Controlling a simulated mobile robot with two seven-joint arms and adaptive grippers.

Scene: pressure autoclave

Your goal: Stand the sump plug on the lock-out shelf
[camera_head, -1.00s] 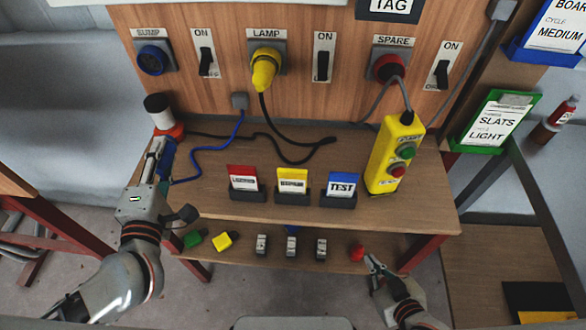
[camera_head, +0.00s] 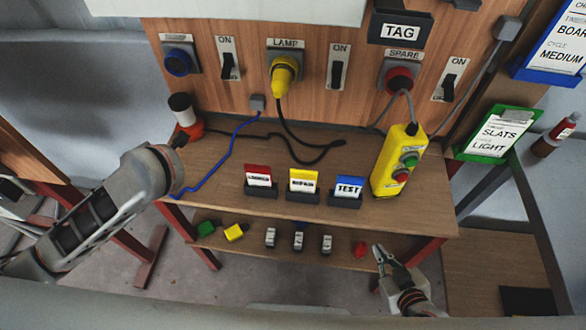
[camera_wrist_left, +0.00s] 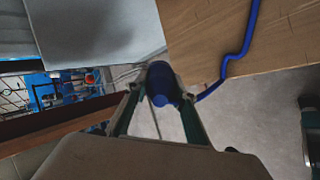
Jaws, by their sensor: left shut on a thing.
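The blue sump plug (camera_wrist_left: 160,82) shows in the left wrist view between the fingers of my left gripper (camera_wrist_left: 160,100), which is shut on it. Its blue cord (camera_wrist_left: 236,58) runs over the table edge; in the head view the cord (camera_head: 210,166) runs from a grey wall box across the table. My left arm hides the plug and left gripper in the head view. The lock-out shelf (camera_head: 345,262) is the lower board under the table. The SUMP socket (camera_head: 178,62) is empty. My right gripper (camera_head: 386,256) is open and empty by the shelf's right end.
On the shelf stand a green item (camera_head: 206,228), a yellow item (camera_head: 234,232), several padlocks (camera_head: 299,241) and a red item (camera_head: 360,249). Tag holders (camera_head: 303,182) and a yellow control box (camera_head: 398,162) stand on the table (camera_head: 225,175). A red-and-white bottle (camera_head: 184,112) stands at the left.

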